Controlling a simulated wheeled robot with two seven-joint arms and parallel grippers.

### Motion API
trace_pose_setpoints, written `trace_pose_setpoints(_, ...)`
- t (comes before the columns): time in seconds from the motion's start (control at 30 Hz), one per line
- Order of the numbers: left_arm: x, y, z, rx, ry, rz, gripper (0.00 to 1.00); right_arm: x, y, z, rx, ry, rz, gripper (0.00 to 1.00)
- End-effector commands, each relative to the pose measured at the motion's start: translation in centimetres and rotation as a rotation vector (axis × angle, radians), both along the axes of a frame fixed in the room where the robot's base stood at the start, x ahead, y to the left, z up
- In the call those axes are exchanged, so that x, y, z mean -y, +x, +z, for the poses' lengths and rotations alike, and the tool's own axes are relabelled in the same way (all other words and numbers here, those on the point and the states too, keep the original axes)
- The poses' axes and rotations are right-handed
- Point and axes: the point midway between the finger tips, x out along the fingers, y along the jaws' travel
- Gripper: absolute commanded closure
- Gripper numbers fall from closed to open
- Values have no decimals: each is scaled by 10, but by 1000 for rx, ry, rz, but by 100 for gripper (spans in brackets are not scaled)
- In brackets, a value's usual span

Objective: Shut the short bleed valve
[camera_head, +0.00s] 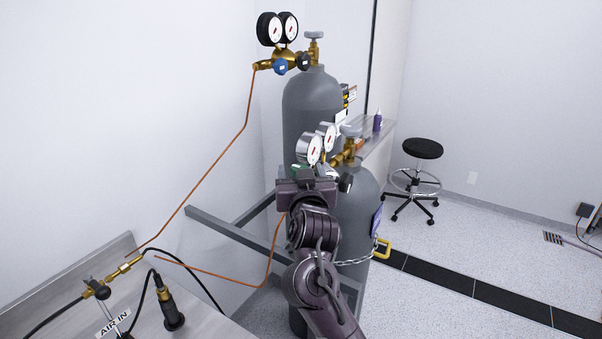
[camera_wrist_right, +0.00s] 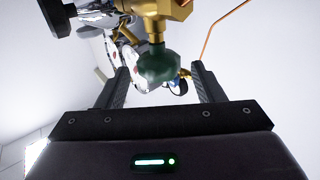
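The short cylinder (camera_head: 355,215) stands in front, with a brass regulator (camera_head: 345,157) and two gauges on top. A green knob (camera_wrist_right: 158,65), which appears to be its bleed valve, hangs on a brass stem in the right wrist view. Only a sliver of green shows in the head view, behind my gripper. My right gripper (camera_head: 306,180) is at the regulator's front. In the wrist view its fingers (camera_wrist_right: 160,72) are open, one on each side of the green knob, with visible gaps. I cannot tell how deep the knob sits between them. My left gripper is not in view.
A taller cylinder (camera_head: 310,105) with its own gauges and blue knob (camera_head: 280,66) stands behind. A black knob (camera_head: 345,183) sits right of my gripper. Copper tubing (camera_head: 222,154), a chain (camera_head: 354,261) and a grey rack (camera_head: 235,235) are close by. A bench (camera_head: 60,290) with a burner is lower left.

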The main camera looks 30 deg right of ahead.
Motion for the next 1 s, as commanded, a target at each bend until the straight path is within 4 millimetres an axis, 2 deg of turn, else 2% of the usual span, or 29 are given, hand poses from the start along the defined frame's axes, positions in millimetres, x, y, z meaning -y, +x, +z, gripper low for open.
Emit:
trace_pose_setpoints(0.27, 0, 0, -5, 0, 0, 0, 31, -3, -7, -3, -1, 2, 0, 38)
trace_pose_setpoints(0.53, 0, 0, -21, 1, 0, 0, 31, -21, -49, -4, 0, 4, 3, 38)
trace_pose_setpoints(0.7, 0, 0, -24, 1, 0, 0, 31, -28, -68, -2, 1, 2, 1, 38)
trace_pose_setpoints(1.0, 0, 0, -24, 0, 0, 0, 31, -29, -73, -1, -1, 0, 0, 38)
